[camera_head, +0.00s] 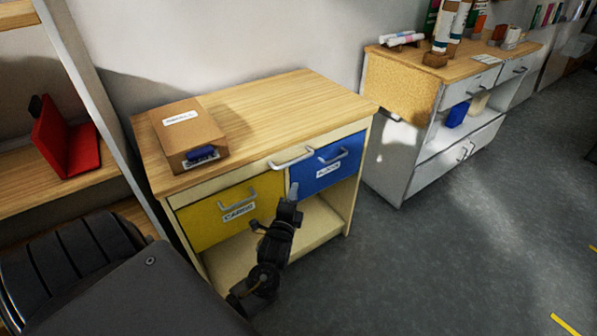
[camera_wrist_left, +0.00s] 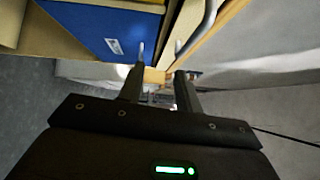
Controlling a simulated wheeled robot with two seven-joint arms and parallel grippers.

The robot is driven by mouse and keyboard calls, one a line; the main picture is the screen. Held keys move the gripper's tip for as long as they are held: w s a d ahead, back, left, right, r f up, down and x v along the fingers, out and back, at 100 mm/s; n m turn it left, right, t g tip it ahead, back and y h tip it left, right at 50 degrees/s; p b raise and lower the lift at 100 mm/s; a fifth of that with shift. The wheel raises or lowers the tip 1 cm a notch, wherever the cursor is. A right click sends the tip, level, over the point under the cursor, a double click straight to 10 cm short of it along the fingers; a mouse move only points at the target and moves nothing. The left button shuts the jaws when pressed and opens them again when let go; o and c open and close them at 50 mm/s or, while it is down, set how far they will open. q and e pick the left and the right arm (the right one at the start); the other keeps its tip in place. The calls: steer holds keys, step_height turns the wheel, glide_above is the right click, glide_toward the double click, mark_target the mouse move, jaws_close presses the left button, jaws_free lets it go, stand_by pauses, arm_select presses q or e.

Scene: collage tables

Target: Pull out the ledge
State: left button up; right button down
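The ledge (camera_head: 235,177) is a thin cream strip under the wooden top of the cabinet and looks flush with the front. Its curved metal handle (camera_head: 291,158) sits near the middle. It seems to be the metal handle close to the fingers in the left wrist view (camera_wrist_left: 207,28). My left gripper (camera_head: 293,189) is just below the handle, in front of the blue drawer's left edge. In the left wrist view its two fingers (camera_wrist_left: 160,68) stand apart with nothing visible held between them. My right gripper is not in view.
Below the ledge are a yellow drawer (camera_head: 205,222) and a blue drawer (camera_head: 325,172), both shut, above an open shelf. A cardboard box (camera_head: 185,125) sits on the cabinet top. A white cabinet (camera_head: 420,185) stands to the right. The grey floor in front is clear.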

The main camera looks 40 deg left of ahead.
mark_target(298, 160)
arm_select(q)
steer(key=shift+t+y, duration=0.3)
steer(key=shift+y, duration=0.3)
steer(key=w+a+r, duration=0.1)
steer(key=w+a, duration=0.1)
steer(key=w, duration=0.1)
steer(key=w+a+r, duration=0.2)
steer(key=w, duration=0.1)
steer(key=w+a+r, duration=0.1)
steer(key=w+r, duration=0.1)
steer(key=w, duration=0.1)
steer(key=shift+w+a, duration=0.1)
steer(key=shift+a, duration=0.3)
steer(key=shift+c, duration=0.2)
